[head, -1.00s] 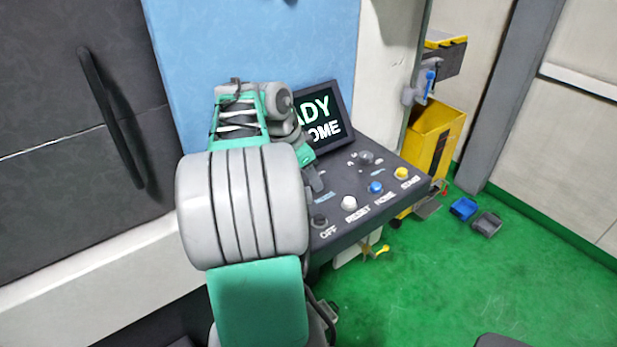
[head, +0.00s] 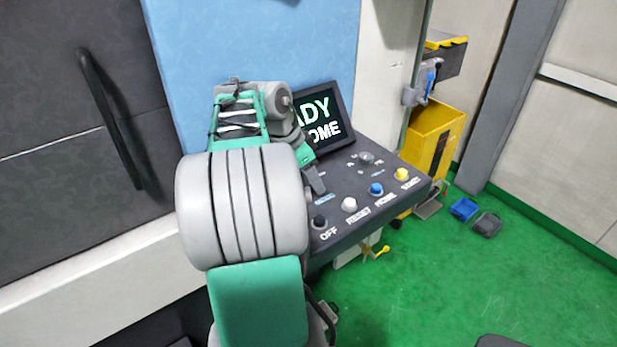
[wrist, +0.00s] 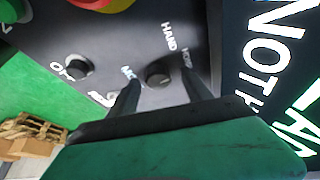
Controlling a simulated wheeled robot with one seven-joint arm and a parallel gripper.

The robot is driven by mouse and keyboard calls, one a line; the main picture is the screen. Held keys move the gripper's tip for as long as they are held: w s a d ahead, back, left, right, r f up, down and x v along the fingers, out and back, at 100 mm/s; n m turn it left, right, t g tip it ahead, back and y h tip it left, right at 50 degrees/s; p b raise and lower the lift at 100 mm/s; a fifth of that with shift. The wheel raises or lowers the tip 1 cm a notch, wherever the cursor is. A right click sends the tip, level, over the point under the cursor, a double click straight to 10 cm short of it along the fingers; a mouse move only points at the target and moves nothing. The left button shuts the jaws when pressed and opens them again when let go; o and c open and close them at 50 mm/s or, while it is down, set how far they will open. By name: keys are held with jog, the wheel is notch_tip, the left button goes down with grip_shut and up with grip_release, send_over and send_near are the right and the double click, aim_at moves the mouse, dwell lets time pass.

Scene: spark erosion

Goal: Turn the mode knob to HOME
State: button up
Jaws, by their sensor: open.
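The mode knob (wrist: 158,78) is a small dark round knob on the dark panel in the wrist view. A label reading HAND and another partly hidden one stand beside it, and a label starting "MO" is on its other side. I cannot tell which way its pointer faces. My gripper (wrist: 161,86) is open, with one finger on each side of the knob and gaps visible between. In the head view my gripper (head: 316,181) is low over the panel's left part, and the knob is hidden behind it.
The control panel (head: 343,228) has a black OFF button (head: 319,221), white RESET button (head: 349,204), blue button (head: 376,189), yellow START button (head: 401,174) and another grey knob (head: 365,158). A tilted screen (head: 322,118) stands behind. A red button (wrist: 92,4) shows in the wrist view.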

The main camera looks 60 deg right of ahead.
jog(key=p+v, duration=0.1)
jog(key=v, duration=0.6)
jog(key=shift+r, duration=0.4)
